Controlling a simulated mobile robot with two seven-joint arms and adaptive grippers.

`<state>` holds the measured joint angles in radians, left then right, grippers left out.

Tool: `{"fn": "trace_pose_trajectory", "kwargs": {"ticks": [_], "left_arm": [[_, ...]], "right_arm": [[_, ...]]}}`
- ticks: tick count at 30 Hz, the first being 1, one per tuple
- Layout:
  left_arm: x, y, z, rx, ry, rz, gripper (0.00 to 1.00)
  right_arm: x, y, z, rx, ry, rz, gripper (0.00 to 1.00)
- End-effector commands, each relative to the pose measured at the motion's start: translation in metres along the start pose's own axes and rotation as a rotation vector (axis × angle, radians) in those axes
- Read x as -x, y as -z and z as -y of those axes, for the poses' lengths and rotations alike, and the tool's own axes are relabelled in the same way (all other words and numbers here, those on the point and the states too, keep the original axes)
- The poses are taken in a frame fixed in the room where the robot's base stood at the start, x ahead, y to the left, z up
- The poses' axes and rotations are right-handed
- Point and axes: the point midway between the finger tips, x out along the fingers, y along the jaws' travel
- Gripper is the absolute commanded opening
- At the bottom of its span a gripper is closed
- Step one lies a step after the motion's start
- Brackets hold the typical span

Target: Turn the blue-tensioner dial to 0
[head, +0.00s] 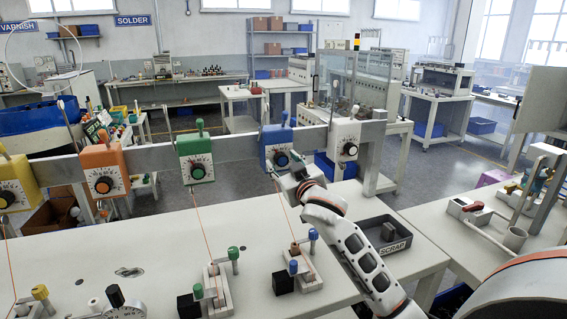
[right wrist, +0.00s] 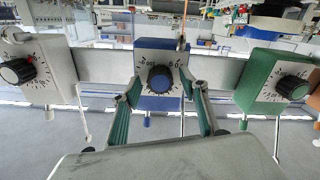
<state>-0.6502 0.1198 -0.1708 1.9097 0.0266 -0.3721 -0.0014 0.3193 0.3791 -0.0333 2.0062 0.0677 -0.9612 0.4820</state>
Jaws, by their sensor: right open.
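In the right wrist view, which is upside down, the dial (right wrist: 160,79) sits in the middle of the blue body (right wrist: 160,101). My right gripper (head: 284,172) is in front of the tensioner, partly overlapping its lower part. In the wrist view my open gripper (right wrist: 165,90) has one finger on each side of the dial, apart from it. The dial's reading is too small to tell. My left gripper is not in view.
Green (head: 195,158), orange (head: 102,171), yellow (head: 14,184) and white (head: 344,139) tensioners share the rail (head: 240,143). Orange wires run down to clamp fixtures on the white table (head: 130,240). A dark scrap tray (head: 405,247) stands right of my forearm.

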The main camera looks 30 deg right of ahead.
Motion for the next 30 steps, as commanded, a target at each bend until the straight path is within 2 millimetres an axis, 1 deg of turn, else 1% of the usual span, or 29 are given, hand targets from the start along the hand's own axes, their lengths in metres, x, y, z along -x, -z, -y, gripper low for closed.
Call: {"fn": "trace_pose_trajectory", "kwargs": {"ticks": [2, 3, 5, 6, 7, 8, 14, 20, 26, 30], "left_arm": [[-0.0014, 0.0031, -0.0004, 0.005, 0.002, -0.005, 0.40], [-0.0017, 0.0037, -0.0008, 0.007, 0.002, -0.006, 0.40], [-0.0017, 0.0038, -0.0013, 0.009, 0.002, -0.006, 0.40], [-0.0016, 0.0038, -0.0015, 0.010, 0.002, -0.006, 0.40], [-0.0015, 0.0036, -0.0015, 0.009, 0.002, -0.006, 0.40], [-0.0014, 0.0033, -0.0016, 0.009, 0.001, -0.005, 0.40], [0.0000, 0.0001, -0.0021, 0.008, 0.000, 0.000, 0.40], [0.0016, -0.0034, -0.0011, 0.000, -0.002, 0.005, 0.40], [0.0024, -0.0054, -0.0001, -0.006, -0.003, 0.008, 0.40], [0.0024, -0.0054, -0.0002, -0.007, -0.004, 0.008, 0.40]], "right_arm": [[0.0002, -0.0001, 0.0001, 0.000, 0.000, 0.000, 0.44], [0.0002, -0.0002, 0.0001, 0.000, 0.000, 0.000, 0.41], [0.0003, -0.0002, 0.0001, 0.000, 0.000, 0.000, 0.26], [0.0003, -0.0002, 0.0001, 0.000, 0.000, 0.000, 0.15], [0.0003, -0.0003, 0.0001, 0.000, 0.000, 0.001, 0.08], [0.0003, -0.0003, 0.0001, 0.000, 0.000, 0.001, 0.06], [0.0004, -0.0003, 0.0000, 0.004, 0.000, 0.001, 0.06], [0.0003, -0.0003, 0.0000, 0.051, 0.000, 0.001, 0.06], [0.0003, -0.0001, 0.0003, 0.172, 0.000, 0.001, 0.06], [0.0003, -0.0001, 0.0002, 0.292, 0.000, 0.001, 0.06]]}}
